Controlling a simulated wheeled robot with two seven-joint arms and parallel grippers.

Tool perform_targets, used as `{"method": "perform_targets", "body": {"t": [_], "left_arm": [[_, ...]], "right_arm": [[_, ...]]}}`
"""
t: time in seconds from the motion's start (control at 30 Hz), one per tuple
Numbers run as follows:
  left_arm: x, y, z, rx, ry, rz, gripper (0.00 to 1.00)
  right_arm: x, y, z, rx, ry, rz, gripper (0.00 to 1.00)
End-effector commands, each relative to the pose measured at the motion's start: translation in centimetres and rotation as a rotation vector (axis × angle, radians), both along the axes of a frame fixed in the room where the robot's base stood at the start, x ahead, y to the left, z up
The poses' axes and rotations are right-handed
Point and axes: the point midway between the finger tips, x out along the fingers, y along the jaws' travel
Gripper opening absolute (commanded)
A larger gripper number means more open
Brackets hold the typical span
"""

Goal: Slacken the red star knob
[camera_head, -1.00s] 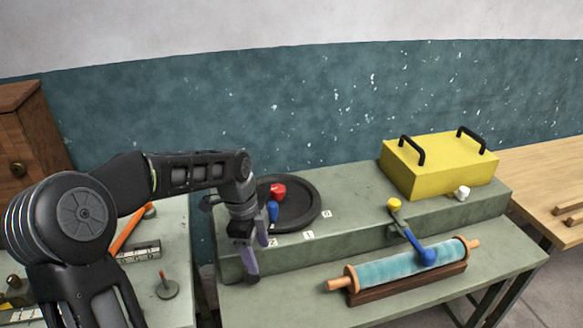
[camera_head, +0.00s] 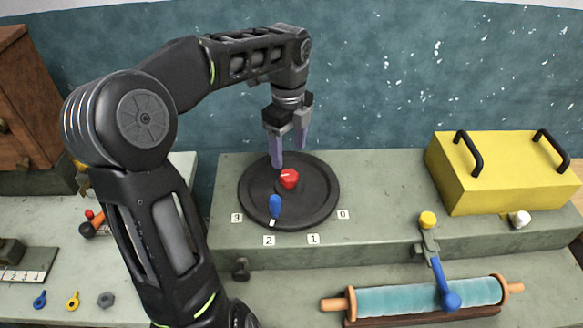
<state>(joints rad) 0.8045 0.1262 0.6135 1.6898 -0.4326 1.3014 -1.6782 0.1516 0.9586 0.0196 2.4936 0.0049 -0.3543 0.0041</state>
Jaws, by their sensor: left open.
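The red star knob (camera_head: 289,178) sits at the middle of a round black dial plate (camera_head: 318,208) on the raised green ledge. A blue peg handle (camera_head: 274,205) with a white pointer stands on the plate's front part, pointing near the label 2. My left gripper (camera_head: 289,160) is open, its two purple-grey fingers pointing down above and just behind the knob. I cannot tell whether a finger touches the knob. My right gripper is not in view.
Number labels 3 to 0 lie along the plate's front. A yellow box (camera_head: 490,190) with black handles stands at right. A blue lever (camera_head: 440,275) with a yellow knob (camera_head: 428,219) and a teal roller (camera_head: 400,298) are at front right. A wooden cabinet (camera_head: 30,110) is at left.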

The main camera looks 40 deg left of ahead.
Motion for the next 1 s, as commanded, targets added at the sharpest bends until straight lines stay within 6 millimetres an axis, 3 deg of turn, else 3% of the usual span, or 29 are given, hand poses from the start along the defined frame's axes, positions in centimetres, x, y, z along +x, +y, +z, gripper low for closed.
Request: {"method": "perform_targets", "body": {"t": [0.17, 0.6, 0.93, 1.0], "left_arm": [[0.0, 0.0, -1.2, -0.001, 0.002, 0.0, 0.65], [-0.1, 0.0, -7.3, -0.001, 0.003, -0.001, 0.65], [0.0, 0.0, -7.8, -0.001, 0.0, 0.0, 0.65], [0.0, 0.0, -7.8, -0.001, 0.0, 0.0, 0.61]], "right_arm": [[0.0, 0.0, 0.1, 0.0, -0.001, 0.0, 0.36], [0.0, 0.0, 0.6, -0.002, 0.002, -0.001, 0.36], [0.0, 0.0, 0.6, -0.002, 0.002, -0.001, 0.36], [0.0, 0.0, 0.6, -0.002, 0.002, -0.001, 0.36]]}}
